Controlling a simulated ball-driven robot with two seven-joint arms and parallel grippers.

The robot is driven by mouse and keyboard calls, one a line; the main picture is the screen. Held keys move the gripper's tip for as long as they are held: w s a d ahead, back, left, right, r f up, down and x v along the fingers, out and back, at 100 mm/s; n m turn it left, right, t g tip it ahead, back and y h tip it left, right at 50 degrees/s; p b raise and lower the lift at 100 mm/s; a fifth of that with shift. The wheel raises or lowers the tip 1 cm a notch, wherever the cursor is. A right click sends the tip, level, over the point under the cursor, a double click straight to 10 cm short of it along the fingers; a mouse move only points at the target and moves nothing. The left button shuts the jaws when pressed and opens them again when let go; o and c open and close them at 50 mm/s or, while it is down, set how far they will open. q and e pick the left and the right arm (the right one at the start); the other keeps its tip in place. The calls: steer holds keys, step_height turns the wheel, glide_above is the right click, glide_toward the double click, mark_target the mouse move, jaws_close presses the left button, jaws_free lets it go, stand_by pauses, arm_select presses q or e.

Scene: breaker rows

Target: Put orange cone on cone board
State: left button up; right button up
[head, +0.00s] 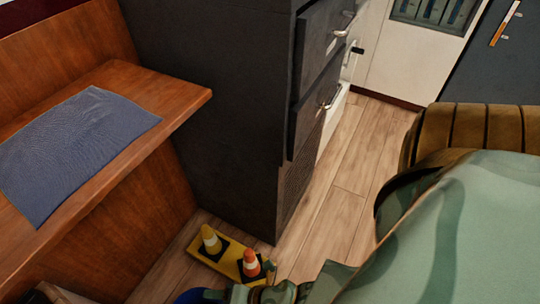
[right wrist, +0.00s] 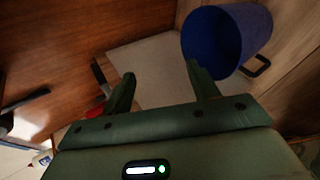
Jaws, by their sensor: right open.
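The yellow cone board (head: 229,258) lies on the wood floor at the bottom of the head view, by the dark cabinet's foot. A yellow cone with a white band (head: 210,240) stands upright at its left part. The orange cone with a white band (head: 251,264) stands upright on a dark base at its right end; whether it is fully seated I cannot tell. My right gripper (head: 262,293) is just below the orange cone in the picture, partly cut off. In the right wrist view its fingers (right wrist: 160,72) are apart, with nothing between them. My left gripper is not in view.
A blue bin (right wrist: 228,40) is near my right gripper. A wooden bench with a blue cloth (head: 80,145) is at left, beside the dark cabinet (head: 220,110) with drawers. A brown striped piece (head: 470,130) is at right. The floor (head: 345,190) between is clear.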

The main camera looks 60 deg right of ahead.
steer(key=s+d+f+m+g+h, duration=0.1)
steer(key=s+d+m+g+h, duration=0.1)
steer(key=s+d+m, duration=0.3)
steer(key=s+d+f+m+g+h, duration=0.2)
steer(key=s+d+m+g, duration=0.3)
steer(key=s, duration=0.8)
steer(key=s+d+f+m+g+h, duration=0.2)
steer(key=s+d+m+g, duration=0.1)
steer(key=s+d+m, duration=0.2)
steer(key=s+d, duration=0.2)
steer(key=s, duration=0.2)
steer(key=shift+s+f+m+h, duration=0.15)
steer(key=shift+m+h, duration=0.25)
steer(key=shift+a, duration=0.1)
